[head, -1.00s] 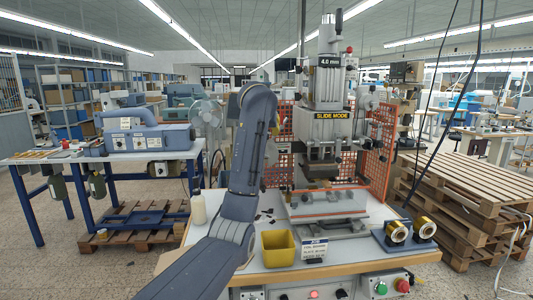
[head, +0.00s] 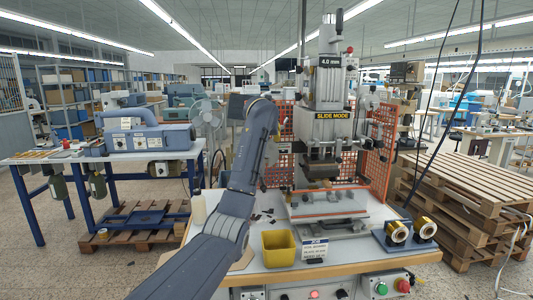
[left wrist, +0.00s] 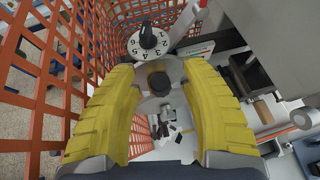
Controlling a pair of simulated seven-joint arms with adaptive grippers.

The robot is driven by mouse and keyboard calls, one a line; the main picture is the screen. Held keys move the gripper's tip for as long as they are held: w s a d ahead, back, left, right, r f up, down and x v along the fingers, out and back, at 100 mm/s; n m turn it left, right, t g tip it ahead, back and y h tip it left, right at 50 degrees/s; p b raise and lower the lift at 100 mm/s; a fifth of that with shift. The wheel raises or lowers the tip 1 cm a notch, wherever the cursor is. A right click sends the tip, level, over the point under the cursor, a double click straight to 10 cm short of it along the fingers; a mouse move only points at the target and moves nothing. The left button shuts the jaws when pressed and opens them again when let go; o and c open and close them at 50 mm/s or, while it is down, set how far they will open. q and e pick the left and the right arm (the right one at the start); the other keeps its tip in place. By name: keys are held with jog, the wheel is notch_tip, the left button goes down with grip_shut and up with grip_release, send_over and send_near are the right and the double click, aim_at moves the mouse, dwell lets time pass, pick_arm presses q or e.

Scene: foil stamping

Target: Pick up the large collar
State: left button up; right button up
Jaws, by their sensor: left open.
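My left gripper (left wrist: 160,100) is open, with its two yellow fingers apart in the left wrist view. A round pale disc with a dark knob-like hub (left wrist: 158,82) shows between the fingers; I cannot tell whether it is the large collar or how far off it is. A second pale round shape lies below it, partly hidden. In the head view my left arm rises in front of the foil stamping press (head: 328,110), and its fingers cannot be made out. My right gripper is in no view.
An orange mesh guard (left wrist: 40,75) stands close at the left of my gripper; a numbered dial (left wrist: 148,38) is just ahead.

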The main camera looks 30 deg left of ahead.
pick_arm(q)
grip_shut()
dwell(0.4)
